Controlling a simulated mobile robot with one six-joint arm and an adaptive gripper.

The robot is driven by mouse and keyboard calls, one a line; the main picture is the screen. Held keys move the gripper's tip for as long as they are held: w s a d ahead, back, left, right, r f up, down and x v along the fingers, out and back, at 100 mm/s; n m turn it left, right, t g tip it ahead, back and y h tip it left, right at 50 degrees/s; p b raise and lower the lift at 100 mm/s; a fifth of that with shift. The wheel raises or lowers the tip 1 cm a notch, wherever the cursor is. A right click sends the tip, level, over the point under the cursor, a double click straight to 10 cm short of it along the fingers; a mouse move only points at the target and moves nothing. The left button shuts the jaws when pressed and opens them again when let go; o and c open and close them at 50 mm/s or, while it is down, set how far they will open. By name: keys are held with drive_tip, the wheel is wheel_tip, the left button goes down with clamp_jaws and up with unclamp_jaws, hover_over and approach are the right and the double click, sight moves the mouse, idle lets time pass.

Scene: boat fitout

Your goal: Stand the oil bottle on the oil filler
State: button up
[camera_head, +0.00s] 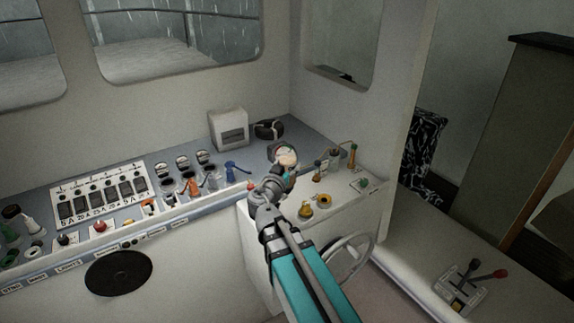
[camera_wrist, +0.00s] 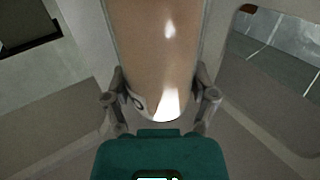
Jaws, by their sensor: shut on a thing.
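In the wrist view a tan, glossy, rounded bottle (camera_wrist: 155,50), which I take to be the oil bottle, fills the space between the two fingers of my gripper (camera_wrist: 161,98). The fingers touch it on both sides. Its far end runs out of the frame. In the head view my gripper (camera_head: 284,168) is above the right part of the console, with a pale, rounded end of the bottle (camera_head: 287,156) showing. The bottle's lower part is hidden there. A yellow round fitting (camera_head: 305,211), possibly the oil filler, is on the white top below and right of my gripper, apart from the bottle.
A steering wheel (camera_head: 347,258) is below. A white box (camera_head: 228,129) and dark headset-like item (camera_head: 268,129) are behind. Switch panel (camera_head: 103,193) is left.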

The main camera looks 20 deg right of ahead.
drive_tip(key=shift+f, duration=0.15)
wheel_tip(320, 180, down, 7)
drive_tip(key=b, duration=0.7)
drive_tip(key=shift+f, duration=0.1)
drive_tip(key=shift+s, duration=0.15)
idle(0.4)
